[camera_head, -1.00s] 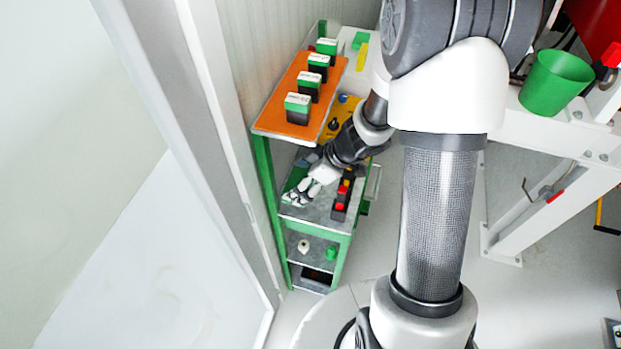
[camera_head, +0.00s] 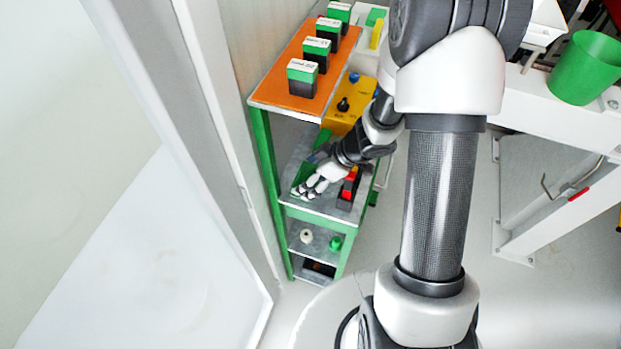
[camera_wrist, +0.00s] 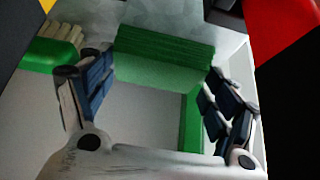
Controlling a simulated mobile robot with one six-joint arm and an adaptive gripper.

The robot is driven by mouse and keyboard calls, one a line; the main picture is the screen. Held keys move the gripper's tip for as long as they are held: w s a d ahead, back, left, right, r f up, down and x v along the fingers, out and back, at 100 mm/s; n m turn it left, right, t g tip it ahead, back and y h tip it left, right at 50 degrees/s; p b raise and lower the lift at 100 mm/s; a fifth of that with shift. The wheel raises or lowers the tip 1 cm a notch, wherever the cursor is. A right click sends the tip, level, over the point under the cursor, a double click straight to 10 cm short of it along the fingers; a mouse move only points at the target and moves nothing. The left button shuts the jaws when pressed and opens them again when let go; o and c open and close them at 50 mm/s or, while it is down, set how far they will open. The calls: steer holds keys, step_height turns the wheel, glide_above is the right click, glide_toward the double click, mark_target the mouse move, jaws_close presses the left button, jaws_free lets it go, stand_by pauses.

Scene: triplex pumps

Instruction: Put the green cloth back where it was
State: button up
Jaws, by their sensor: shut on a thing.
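The green cloth (camera_wrist: 163,55) is a folded, layered block in the wrist view, between the two fingers of my gripper (camera_wrist: 158,76). My gripper is shut on it. A grey shelf surface lies beneath and around it; I cannot tell whether the cloth touches the shelf. In the head view my gripper (camera_head: 312,187) is at the shelf below the orange top of a green-framed rack (camera_head: 262,150). The cloth cannot be made out clearly there.
A green brush with pale bristles (camera_wrist: 52,48) lies left of the cloth. Red-and-black items (camera_head: 348,188) stand right of my gripper. The orange shelf (camera_head: 280,88) with several green-and-black boxes is above. A yellow box (camera_head: 352,103) is behind. A wall stands left.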

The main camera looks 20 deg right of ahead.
steer(key=shift+r, duration=0.15)
steer(key=shift+f, duration=0.25)
steer(key=o, duration=1)
steer(key=shift+r, duration=0.1)
